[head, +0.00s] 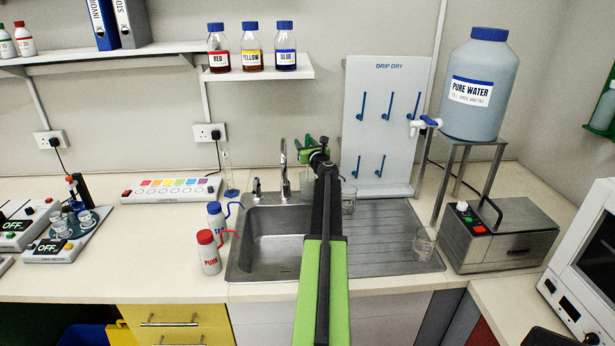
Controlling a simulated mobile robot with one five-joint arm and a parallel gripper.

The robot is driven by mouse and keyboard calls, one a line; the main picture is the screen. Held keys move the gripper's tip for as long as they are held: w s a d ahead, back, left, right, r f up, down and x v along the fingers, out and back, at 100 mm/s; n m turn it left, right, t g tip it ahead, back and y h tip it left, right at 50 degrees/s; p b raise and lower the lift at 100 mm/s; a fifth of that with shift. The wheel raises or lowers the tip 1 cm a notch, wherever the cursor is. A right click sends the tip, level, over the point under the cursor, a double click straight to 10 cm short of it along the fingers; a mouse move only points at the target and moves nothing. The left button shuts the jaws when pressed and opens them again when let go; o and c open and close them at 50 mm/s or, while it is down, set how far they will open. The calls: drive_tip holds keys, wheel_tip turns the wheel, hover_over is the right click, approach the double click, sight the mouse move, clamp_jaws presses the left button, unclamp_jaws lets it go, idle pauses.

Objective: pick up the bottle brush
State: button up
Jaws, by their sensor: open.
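I cannot make out a bottle brush; my arm covers part of the sink area where something could be hidden. My gripper (310,144) has green jaws, is open, and is above the back edge of the steel sink (262,222), near the tap (285,175). No object shows clearly between the jaws. A clear glass vessel (307,182) stands behind the sink, just below the gripper and partly covered by my arm; its contents are unclear.
A red-capped wash bottle (208,253) and a blue-capped one (216,217) stand left of the sink. Glass beakers (422,245) are on the drainer (385,262). A pegged drying board (388,85) stands behind. A shelf (258,74) holds three bottles.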

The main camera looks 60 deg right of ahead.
clamp_jaws()
idle(1.3)
